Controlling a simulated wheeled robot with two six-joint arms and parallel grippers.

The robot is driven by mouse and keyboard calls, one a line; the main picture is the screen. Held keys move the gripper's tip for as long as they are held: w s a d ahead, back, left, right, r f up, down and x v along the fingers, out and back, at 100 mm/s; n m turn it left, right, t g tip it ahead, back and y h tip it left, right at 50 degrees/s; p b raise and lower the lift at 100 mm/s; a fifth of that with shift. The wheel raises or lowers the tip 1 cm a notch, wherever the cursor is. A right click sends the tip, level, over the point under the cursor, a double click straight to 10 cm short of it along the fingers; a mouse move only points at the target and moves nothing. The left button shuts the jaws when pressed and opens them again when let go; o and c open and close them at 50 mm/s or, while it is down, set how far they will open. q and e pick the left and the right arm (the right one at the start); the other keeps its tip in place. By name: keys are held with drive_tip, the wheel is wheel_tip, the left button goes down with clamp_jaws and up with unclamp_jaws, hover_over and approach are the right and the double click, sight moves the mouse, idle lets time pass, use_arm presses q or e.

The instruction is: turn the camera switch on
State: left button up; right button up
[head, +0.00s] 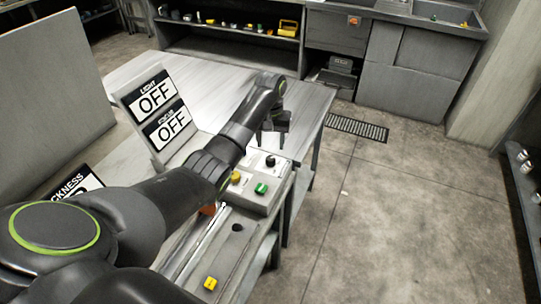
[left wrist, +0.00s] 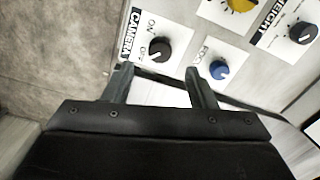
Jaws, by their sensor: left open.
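In the left wrist view, the camera switch (left wrist: 153,50) is a black round knob on a white plate marked CAMERA, with ON and OFF beside it. Its pointer is too small to read surely. My left gripper (left wrist: 158,74) is open and empty, its fingertips apart and just short of the knob, one toward each side. In the head view, my left gripper (head: 274,135) hangs above the far end of the grey control box (head: 256,207). A black knob (head: 270,161) on a white plate there appears to be the same switch. My right gripper is not in view.
A blue knob (left wrist: 219,69) sits close to the right fingertip. A yellow knob (left wrist: 240,4) and another black knob (left wrist: 303,33) lie farther off. The head view shows a green knob (head: 261,188) and OFF signs (head: 167,126). Open floor (head: 400,200) lies right.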

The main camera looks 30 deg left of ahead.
sight(271, 158)
use_arm(q)
wheel_tip(271, 158, down, 6)
drive_tip(key=shift+f, duration=0.15)
idle(0.3)
drive_tip(key=c, duration=1)
